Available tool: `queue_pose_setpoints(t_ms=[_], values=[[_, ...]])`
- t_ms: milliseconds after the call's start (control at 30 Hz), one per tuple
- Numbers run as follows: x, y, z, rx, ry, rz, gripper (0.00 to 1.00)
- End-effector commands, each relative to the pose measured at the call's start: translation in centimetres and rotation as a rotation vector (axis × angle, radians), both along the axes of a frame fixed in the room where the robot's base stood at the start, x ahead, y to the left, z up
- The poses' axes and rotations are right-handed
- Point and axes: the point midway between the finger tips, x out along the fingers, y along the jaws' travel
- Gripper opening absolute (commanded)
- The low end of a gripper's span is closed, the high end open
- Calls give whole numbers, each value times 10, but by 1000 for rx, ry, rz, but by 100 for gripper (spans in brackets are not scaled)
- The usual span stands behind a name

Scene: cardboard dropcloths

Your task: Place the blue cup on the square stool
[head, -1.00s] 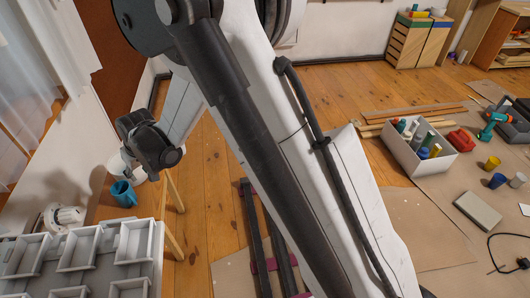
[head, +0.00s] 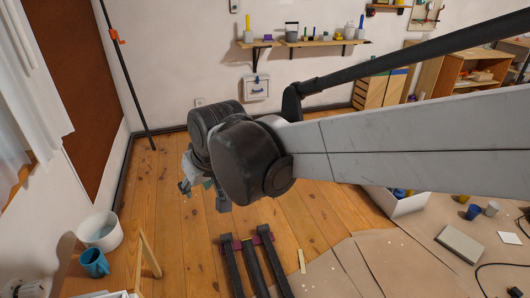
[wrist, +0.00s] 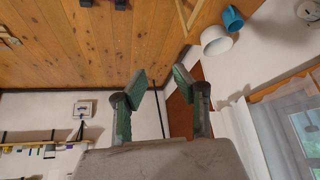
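A dark blue cup (head: 473,211) stands on the cardboard at the right in the head view, far from my gripper. A teal-blue mug (head: 94,263) stands on a wooden stool-like piece (head: 148,254) at lower left; whether its top is square is unclear. The mug also shows at the top of the wrist view (wrist: 232,19). My gripper (wrist: 160,83) is open and empty, its fingers apart over the wood floor. In the head view it is partly hidden behind my arm, right of the mug and apart from it.
A yellow cup (head: 464,198) and a grey cup (head: 491,208) are near the dark blue cup. A partly covered white box (head: 405,205) and a grey block (head: 460,244) are on the right. Open floor (head: 150,190) lies in the middle.

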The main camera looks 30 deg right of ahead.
Motion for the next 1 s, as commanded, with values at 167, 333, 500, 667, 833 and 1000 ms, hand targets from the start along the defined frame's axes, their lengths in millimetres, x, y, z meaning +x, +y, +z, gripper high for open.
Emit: queue_pose_setpoints(t_ms=[167, 333, 500, 667, 833, 1000], values=[[-45, -36, 9, -6, -24, -64, 28], [-85, -64, 9, -12, -46, -120, 28], [-118, -84, 4, -18, -66, -169, 28], [-135, -93, -1, -21, -76, -194, 28], [-139, -96, -2, -22, -79, -201, 28], [-139, -96, -2, -22, -79, -201, 28]])
